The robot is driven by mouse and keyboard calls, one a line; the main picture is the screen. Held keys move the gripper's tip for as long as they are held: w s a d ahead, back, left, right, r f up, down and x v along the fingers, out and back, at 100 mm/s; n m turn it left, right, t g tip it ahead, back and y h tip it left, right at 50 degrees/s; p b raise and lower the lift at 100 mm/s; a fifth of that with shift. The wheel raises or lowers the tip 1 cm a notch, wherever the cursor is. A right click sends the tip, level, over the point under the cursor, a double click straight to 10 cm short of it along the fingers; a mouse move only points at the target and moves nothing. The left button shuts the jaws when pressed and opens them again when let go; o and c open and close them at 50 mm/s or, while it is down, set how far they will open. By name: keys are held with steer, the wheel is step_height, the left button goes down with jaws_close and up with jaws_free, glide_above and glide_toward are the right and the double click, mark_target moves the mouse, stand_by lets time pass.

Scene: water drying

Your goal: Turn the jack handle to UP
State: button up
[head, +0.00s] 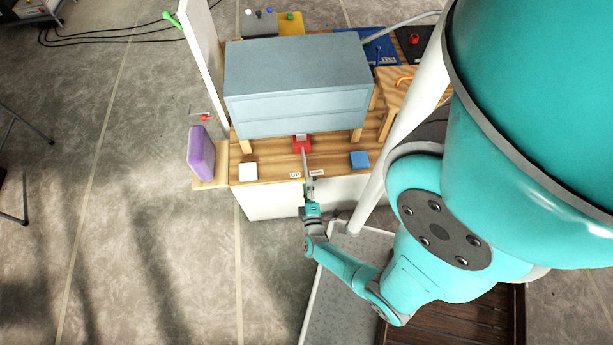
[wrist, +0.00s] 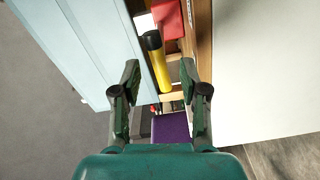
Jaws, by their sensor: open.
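The jack (head: 302,144) is a red block under the front edge of the grey-blue cabinet; red also shows at the top of the wrist view (wrist: 167,18). The jack handle (wrist: 160,68) is a yellow bar with a black end, beside the cabinet's face. The UP label (head: 295,174) is on the table's front edge, left of another label (head: 316,173). My gripper (head: 309,187) is at that edge. In the wrist view my gripper (wrist: 160,76) is open, with the handle showing between its fingertips. I cannot tell whether they touch it.
The cabinet (head: 290,85) stands on wooden legs on the table (head: 270,168) and hangs over the jack. A white block (head: 248,171) and a blue block (head: 360,159) lie near the front edge. A purple block (head: 201,153) stands at the left. A white post (head: 372,192) is right of my gripper.

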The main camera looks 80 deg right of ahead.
mark_target(305, 163)
steer(key=shift+x, duration=2.1)
